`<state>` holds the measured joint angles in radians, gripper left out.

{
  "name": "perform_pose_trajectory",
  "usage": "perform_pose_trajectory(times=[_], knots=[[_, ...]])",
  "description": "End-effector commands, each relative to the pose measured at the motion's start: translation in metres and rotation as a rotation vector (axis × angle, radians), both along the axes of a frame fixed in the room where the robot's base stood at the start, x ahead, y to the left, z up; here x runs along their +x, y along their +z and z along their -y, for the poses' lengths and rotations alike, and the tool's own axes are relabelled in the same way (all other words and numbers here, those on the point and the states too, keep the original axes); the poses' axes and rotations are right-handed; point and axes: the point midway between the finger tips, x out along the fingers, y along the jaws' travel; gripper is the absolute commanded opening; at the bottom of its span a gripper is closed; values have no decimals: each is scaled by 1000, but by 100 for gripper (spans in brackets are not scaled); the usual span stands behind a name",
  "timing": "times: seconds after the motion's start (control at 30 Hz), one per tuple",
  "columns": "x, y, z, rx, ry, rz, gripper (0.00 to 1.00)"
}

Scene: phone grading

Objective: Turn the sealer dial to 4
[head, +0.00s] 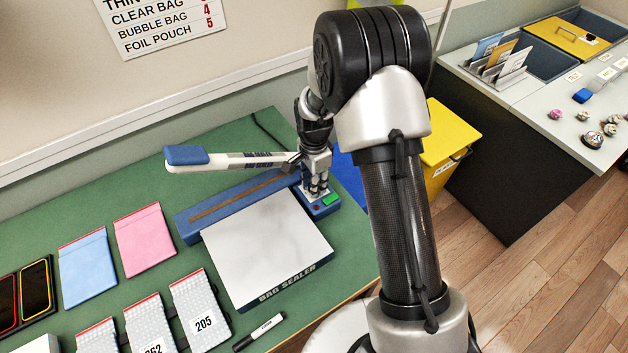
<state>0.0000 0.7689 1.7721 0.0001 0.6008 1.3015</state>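The bag sealer (268,250) stands on the green table, with a white plate in front and a blue base behind it. Its lever arm (235,161) is raised and ends in a blue handle at the left. At the sealer's right end is a blue control block (323,209) with a green switch (331,199) and a small red spot. My gripper (317,189) points down over this block, close behind the green switch. The dial cannot be made out and seems hidden by the gripper. Whether the fingers are open, or touch anything, is not clear.
A wall chart (160,25) lists bag types with numbers, including bubble bag 4 and foil pouch 5. A yellow bin (447,150) stands right.

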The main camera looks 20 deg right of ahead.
Motion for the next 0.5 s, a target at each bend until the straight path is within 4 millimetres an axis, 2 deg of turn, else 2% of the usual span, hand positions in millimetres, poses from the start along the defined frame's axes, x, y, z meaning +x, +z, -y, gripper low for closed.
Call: perform_pose_trajectory(times=[0.2,0.5], knots=[[0,0,0,0,-126,1,3],[0,0,0,0,-208,1,3]])
